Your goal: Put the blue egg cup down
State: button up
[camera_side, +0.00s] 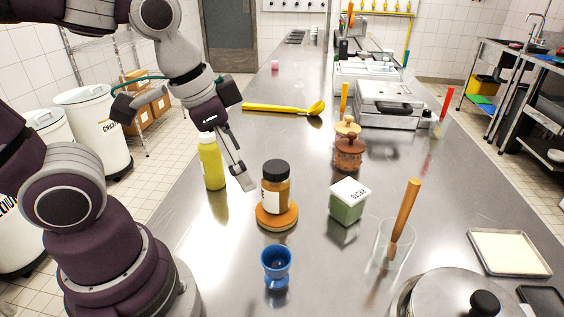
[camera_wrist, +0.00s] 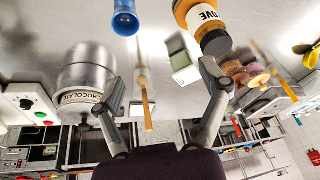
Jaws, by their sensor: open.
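The blue egg cup (camera_side: 276,262) stands upright on the steel table in the side view, in front of the jar on its round wooden board. It also shows at the top of the wrist view (camera_wrist: 125,22). My gripper (camera_side: 238,172) is above the table, behind and to the left of the egg cup, near the yellow bottle. In the wrist view my gripper (camera_wrist: 156,92) has its fingers spread wide, with nothing held between them. The egg cup is clear of both fingers.
A dark-lidded jar (camera_side: 276,187) stands on a round board (camera_side: 277,214) close to my gripper. A yellow bottle (camera_side: 211,165), green-white box (camera_side: 348,202), glass with a wooden stick (camera_side: 394,245) and steel pot (camera_side: 448,290) stand around. Table is clear left of the cup.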

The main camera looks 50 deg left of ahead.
jog(key=shift+o, duration=0.5)
jog(key=n, duration=0.1)
jog(key=s+a+r+n+t, duration=0.1)
jog(key=n, duration=0.1)
jog(key=shift+s+a+r+n+t, duration=0.2)
jog(key=shift+a+r+n+t, duration=0.05)
jog(key=shift+n+t, duration=0.05)
